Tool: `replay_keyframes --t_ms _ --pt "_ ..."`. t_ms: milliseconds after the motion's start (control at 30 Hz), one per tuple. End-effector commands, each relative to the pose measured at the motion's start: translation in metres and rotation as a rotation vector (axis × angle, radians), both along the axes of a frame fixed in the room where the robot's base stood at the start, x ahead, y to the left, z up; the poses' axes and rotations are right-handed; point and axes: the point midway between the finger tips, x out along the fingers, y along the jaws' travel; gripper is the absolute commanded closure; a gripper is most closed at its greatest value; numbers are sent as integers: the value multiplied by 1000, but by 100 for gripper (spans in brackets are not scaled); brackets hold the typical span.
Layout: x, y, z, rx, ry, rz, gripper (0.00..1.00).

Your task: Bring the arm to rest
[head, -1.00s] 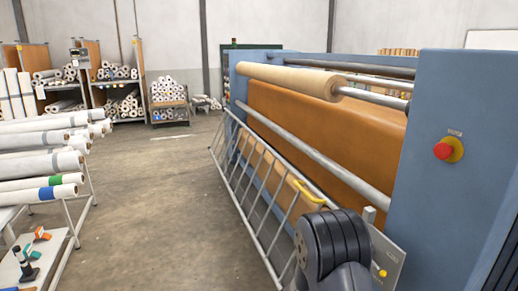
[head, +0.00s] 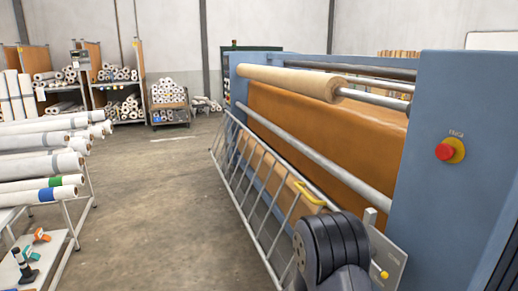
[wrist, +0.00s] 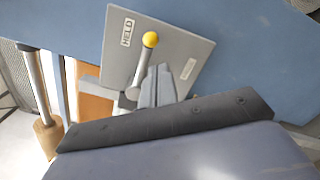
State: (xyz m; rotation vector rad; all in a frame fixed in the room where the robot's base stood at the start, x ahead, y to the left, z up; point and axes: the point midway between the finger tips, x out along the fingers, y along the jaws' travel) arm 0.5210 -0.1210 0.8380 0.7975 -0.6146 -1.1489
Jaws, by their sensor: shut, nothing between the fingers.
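My gripper (wrist: 160,72) shows in the wrist view as grey fingers, closed together with nothing between them. It is just beside a metal lever with a yellow knob (wrist: 150,39) on a grey panel (wrist: 190,38); whether they touch I cannot tell. The lever's knob end is near a label reading HELD. A second label (wrist: 188,69) is too small to read. In the head view my dark arm hides the gripper, and the panel (head: 392,258) with its yellow knob (head: 384,275) shows right of the arm.
The blue press (head: 435,130) fills the right, with a red stop button (head: 446,152), a tan roll (head: 290,82) and a slanted metal guard rail (head: 240,185). A yellow handle (head: 309,195) is by the arm. White rolls (head: 40,165) lie on a left rack. The floor aisle (head: 150,210) is clear.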

Motion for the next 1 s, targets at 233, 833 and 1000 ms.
replay_keyframes --t_ms 233,833,1000 --pt "-8 40 -10 0 1 2 100" --pt "-19 69 -10 0 1 -9 100" --pt "-10 39 -9 0 1 -9 100"
